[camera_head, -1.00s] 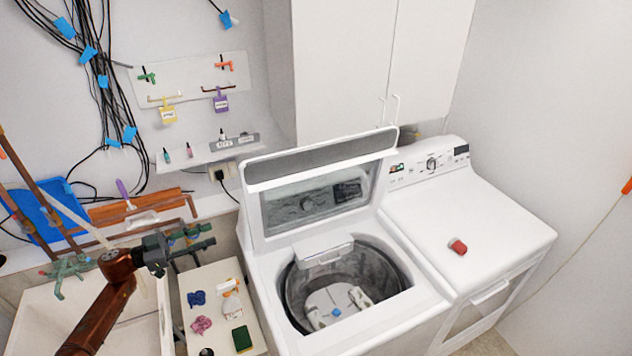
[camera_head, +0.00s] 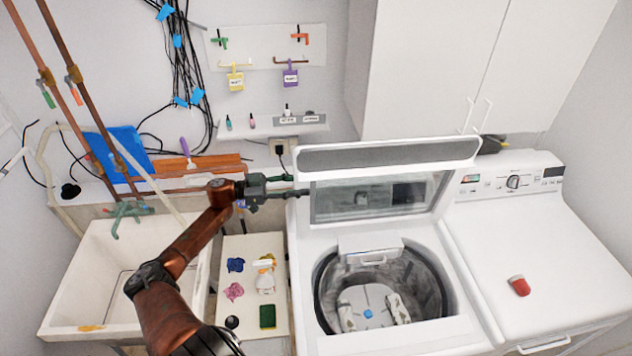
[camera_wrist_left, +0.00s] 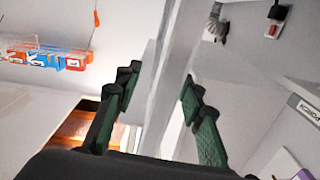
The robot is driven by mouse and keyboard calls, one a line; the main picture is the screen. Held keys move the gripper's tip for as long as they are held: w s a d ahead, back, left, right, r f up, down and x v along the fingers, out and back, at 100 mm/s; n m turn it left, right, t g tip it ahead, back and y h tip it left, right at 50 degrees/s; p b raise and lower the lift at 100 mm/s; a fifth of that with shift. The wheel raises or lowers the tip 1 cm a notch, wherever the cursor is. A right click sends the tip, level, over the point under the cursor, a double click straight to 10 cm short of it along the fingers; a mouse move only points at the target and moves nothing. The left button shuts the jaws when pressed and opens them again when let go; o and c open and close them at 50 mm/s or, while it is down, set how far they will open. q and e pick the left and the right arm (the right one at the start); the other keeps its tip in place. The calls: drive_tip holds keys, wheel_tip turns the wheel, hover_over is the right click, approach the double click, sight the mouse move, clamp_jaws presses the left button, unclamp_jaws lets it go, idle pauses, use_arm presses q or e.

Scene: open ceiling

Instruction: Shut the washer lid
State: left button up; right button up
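The washer (camera_head: 303,250) is a white top loader with its lid (camera_head: 390,156) standing up and leaning back, glass panel facing forward. Its drum (camera_head: 420,275) is exposed, with pale parts and a blue cap inside. My left gripper (camera_head: 293,186) is at the left edge of the raised lid. In the left wrist view its two green-padded fingers (camera_wrist_left: 160,85) are spread apart, with a pale upright edge showing between and beyond them. I cannot tell whether they touch it. My right gripper is in neither current view.
A white dryer (camera_head: 535,225) with a red cup (camera_head: 519,286) on top stands right of the washer. A narrow stand (camera_head: 245,250) with small items and a sink (camera_head: 100,270) are at left. Cabinets (camera_head: 450,70) hang behind the lid.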

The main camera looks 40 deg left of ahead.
use_arm(q)
drive_tip(key=shift+x, duration=0.8)
drive_tip(key=w, duration=0.1)
drive_tip(key=w+d+p, duration=0.1)
drive_tip(key=shift+w+d+f, duration=0.2)
drive_tip(key=shift+w+d, duration=0.05)
drive_tip(key=shift+w, duration=0.1)
drive_tip(key=shift+w+f, duration=0.1)
drive_tip(key=shift+w, duration=0.1)
drive_tip(key=c, duration=0.4)
drive_tip(key=shift+s, duration=0.1)
drive_tip(key=shift+c, duration=0.8)
drive_tip(key=c, duration=0.3)
clamp_jaws()
use_arm(e)
drive_tip(key=w, duration=0.1)
drive_tip(key=w+r, duration=0.1)
drive_tip(key=w, duration=0.1)
drive_tip(key=shift+w+a+r, duration=0.15)
drive_tip(key=shift+w+r, duration=0.05)
drive_tip(key=shift+w, duration=0.05)
